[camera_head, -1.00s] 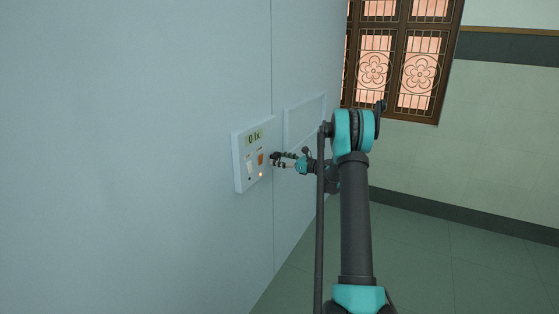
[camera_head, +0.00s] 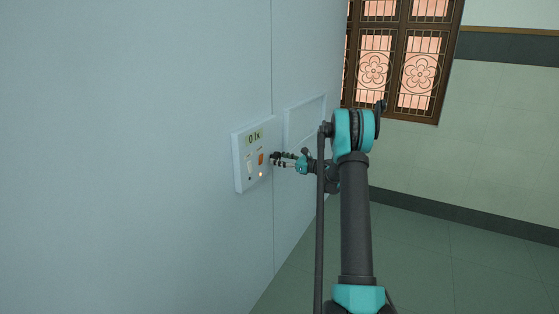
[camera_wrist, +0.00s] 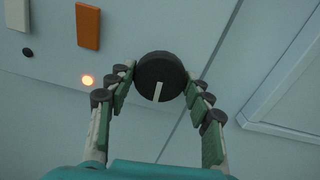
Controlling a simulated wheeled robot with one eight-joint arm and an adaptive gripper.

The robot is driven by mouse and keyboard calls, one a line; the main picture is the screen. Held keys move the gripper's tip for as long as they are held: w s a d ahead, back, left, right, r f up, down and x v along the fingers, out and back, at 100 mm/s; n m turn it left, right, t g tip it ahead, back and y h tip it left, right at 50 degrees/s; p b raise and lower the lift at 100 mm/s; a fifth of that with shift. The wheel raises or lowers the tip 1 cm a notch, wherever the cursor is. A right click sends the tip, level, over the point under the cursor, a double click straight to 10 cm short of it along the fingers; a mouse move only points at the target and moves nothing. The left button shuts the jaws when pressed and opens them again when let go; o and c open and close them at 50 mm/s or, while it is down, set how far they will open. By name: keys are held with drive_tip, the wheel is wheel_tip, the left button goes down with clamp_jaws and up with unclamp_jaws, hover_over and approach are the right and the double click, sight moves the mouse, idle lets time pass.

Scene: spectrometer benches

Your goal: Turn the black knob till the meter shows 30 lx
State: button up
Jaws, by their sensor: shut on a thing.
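The black knob (camera_wrist: 160,72) is round with a pale pointer line, which points down and slightly left in the wrist view. My gripper (camera_wrist: 160,82) is shut on the knob, with a finger on each side of its rim. In the head view my gripper (camera_head: 274,158) is at the right edge of the white panel (camera_head: 240,168), and the knob is hard to make out there. The meter (camera_head: 255,137) at the top of the panel reads 0 lx.
An orange switch (camera_wrist: 88,26) and a white switch (camera_wrist: 17,14) sit beside the knob. A raised rectangular frame (camera_head: 304,122) is on the wall to the right.

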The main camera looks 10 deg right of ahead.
drive_tip(key=n, duration=1)
idle(0.6)
drive_tip(key=o, duration=1.1)
drive_tip(key=v, duration=1.2)
